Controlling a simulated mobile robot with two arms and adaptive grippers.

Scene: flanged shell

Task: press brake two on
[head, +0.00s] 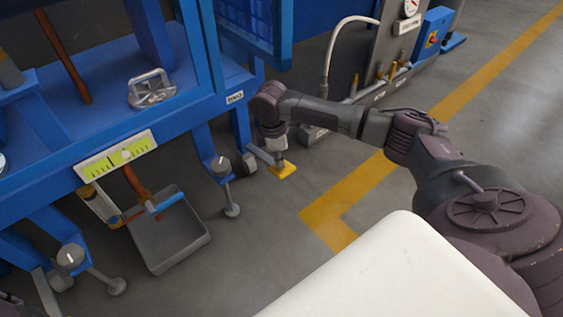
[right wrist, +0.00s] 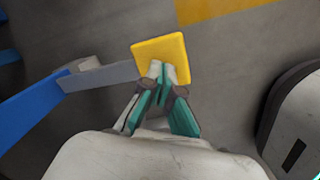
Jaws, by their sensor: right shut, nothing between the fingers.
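A yellow square brake pedal (head: 284,170) sits low at the end of a grey lever arm (head: 262,155) by the blue machine's foot. In the right wrist view the yellow pedal (right wrist: 163,52) fills the space just beyond my fingertips. My right gripper (head: 280,160) points down over the pedal, its fingers shut and empty. In the right wrist view the fingertips (right wrist: 160,70) overlap the pedal's near part; whether they touch it I cannot tell. A small label (head: 235,97) is on the blue frame above; its text is too small to read surely. My left gripper is not in view.
The blue machine frame (head: 100,100) stands at left, with a grey tray (head: 175,245) under it and adjuster feet with grey knobs (head: 220,166). A grey unit with brass valves (head: 372,80) stands behind. Floor with yellow lines (head: 325,225) is clear at right.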

